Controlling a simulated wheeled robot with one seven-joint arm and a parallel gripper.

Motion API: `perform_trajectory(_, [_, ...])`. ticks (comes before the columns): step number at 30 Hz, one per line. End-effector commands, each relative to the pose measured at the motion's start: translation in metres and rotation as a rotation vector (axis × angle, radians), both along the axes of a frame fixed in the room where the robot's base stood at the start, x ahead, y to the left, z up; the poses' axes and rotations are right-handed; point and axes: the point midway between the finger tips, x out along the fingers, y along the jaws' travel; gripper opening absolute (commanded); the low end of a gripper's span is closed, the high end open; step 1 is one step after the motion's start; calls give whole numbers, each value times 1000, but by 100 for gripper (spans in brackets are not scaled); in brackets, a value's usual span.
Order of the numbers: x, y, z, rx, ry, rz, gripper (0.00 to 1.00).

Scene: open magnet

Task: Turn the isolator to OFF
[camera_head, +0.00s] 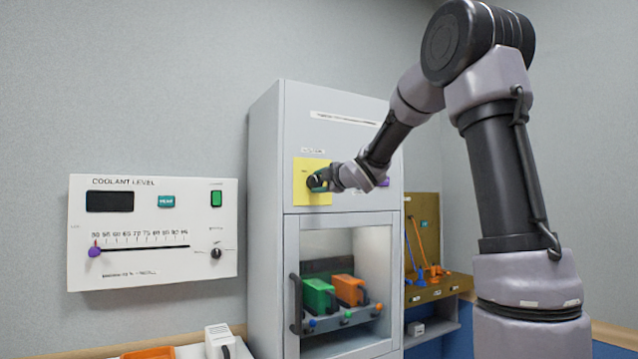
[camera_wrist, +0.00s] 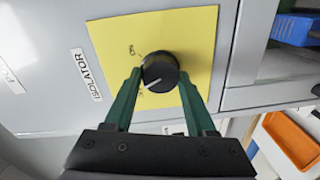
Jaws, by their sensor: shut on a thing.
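The isolator is a round black knob (camera_wrist: 160,71) with a white pointer line, set on a yellow plate (camera_wrist: 197,33) on the grey cabinet front. In the wrist view a label reading "ISOLATOR" (camera_wrist: 87,74) stands left of the plate. My gripper (camera_wrist: 159,80) has its two green fingers on either side of the knob, shut on it. The pointer line runs toward the lower left of the wrist view; the small markings around the knob are hard to read. In the head view my gripper (camera_head: 318,182) covers most of the knob in front of the yellow plate (camera_head: 312,201).
Below the plate, a glazed bay in the cabinet (camera_head: 265,200) holds a green box (camera_head: 318,296) and an orange box (camera_head: 348,290). A white coolant level panel (camera_head: 150,265) hangs on the wall at left. A brown tool board (camera_head: 424,212) stands at right.

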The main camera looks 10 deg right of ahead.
Motion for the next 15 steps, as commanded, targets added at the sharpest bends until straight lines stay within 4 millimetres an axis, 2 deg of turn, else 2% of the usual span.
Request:
perform_trajectory(6, [0,1,-2,-162,-50,1,1])
perform_trajectory(15, [0,1,-2,-304,-96,1,1])
